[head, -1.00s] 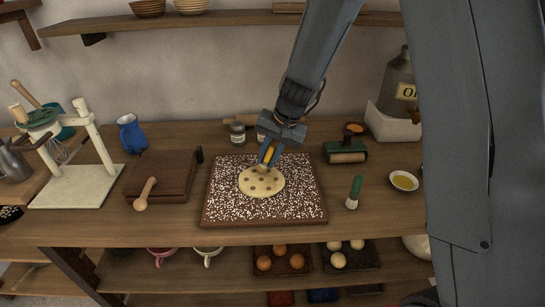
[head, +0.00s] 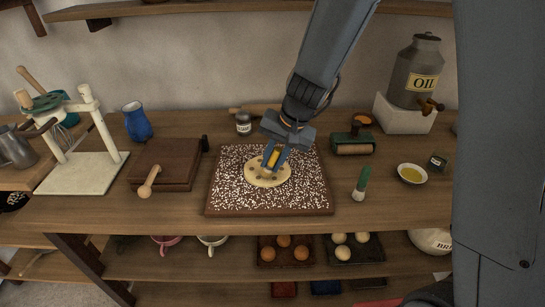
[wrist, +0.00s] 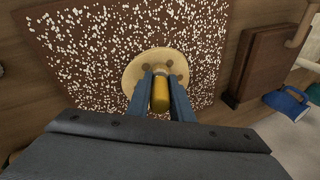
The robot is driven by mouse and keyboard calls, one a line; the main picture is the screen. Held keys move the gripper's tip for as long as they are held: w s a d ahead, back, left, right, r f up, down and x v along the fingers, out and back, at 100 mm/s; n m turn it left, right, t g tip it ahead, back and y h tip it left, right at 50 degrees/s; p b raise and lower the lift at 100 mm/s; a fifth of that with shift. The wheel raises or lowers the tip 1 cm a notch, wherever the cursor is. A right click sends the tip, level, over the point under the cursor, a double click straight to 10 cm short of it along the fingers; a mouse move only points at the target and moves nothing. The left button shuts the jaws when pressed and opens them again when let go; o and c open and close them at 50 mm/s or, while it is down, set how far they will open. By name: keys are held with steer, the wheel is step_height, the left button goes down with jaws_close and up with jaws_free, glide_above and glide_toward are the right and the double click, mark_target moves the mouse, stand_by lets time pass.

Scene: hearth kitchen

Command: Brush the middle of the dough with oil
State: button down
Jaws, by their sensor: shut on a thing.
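The dough (head: 258,180) is a pale flat round with several dark dimples, lying on a flour-speckled brown board (head: 228,196). It also shows in the wrist view (wrist: 134,76). My gripper (head: 275,163) is over the dough, shut on a yellow-handled tool (wrist: 160,94). A green-handled brush with a pale tip (head: 362,180) is on the table right of the board, apart from my gripper. A small white bowl of yellow oil (head: 412,174) is farther right.
An oil can marked OIL (head: 414,70) stands on a pale block at the back right. A brown wooden case (head: 165,163) and a white stand (head: 80,173) are to the left.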

steer(key=shift+s, duration=0.55)
steer(key=shift+w+d, duration=0.2)
steer(key=shift+w, duration=1.7)
steer(key=shift+w+d, duration=0.2)
steer(key=shift+w, duration=1.65)
steer(key=shift+s, duration=0.1)
steer(key=shift+s+a+b, duration=0.15)
steer(key=shift+s, duration=1.1)
steer(key=shift+s+a+b, duration=0.1)
steer(key=shift+s+a, duration=0.1)
steer(key=shift+s, duration=1)
steer(key=shift+s+a+b, duration=0.15)
steer(key=shift+s, duration=1.1)
steer(key=shift+w+a+p, duration=0.15)
steer(key=shift+a+p, duration=0.05)
steer(key=shift+a, duration=0.6)
steer(key=shift+w+a+p, duration=0.1)
steer(key=shift+a+p, duration=0.1)
steer(key=shift+a, duration=0.6)
steer(key=shift+w+d+p, duration=0.1)
steer(key=shift+w+d, duration=0.05)
steer(key=shift+w, duration=1.1)
steer(key=shift+w+d+p, duration=0.15)
steer(key=shift+w+d, duration=0.05)
steer(key=shift+w, duration=1.05)
steer(key=shift+w+d+p, duration=0.1)
steer(key=shift+w+d, duration=0.05)
steer(key=shift+w, duration=1.1)
